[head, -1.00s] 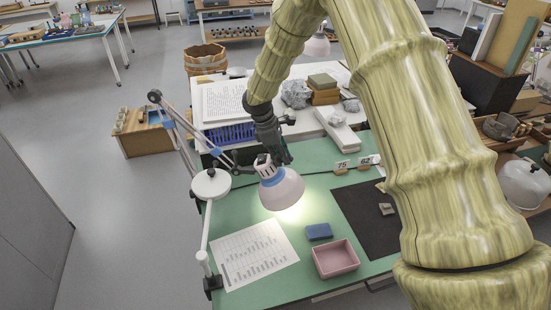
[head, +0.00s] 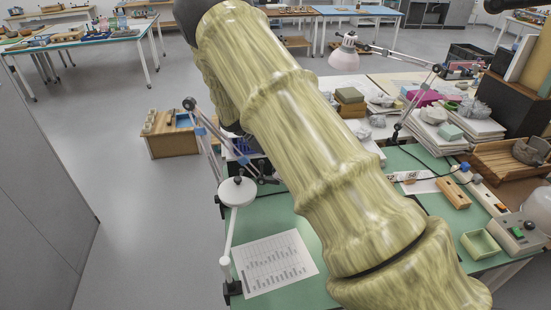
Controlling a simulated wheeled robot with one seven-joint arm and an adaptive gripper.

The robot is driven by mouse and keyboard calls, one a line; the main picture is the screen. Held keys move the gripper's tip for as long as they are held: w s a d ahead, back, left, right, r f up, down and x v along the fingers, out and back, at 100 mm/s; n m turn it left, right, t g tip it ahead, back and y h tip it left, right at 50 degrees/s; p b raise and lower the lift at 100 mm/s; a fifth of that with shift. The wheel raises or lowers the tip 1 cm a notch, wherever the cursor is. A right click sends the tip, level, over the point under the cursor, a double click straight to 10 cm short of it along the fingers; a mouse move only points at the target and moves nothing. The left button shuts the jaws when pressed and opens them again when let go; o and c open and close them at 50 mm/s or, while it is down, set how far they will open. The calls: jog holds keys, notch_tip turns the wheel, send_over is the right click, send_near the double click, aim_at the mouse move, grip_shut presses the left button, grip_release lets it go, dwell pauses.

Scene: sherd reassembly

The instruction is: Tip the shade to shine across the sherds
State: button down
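The near lamp's jointed arm (head: 206,130) rises at the left of the green bench (head: 270,212). A round white part (head: 237,191) and a white post (head: 231,235) show beside it. The dark mat and the sherd are also covered by my arm.
A printed chart (head: 273,262) lies on the bench's front left. A second lamp with a pale shade (head: 344,56) stands behind. A green tray (head: 480,244), a wooden block (head: 453,193) and a control box (head: 516,233) are at the right. Open floor lies left.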

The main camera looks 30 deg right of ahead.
dwell(0.5)
jog(key=c, duration=1.5)
grip_release()
jog(key=shift+c, duration=0.2)
jog(key=shift+w+a, duration=0.1)
jog(key=v, duration=1.2)
jog(key=shift+f, duration=0.15)
jog(key=shift+c, duration=0.5)
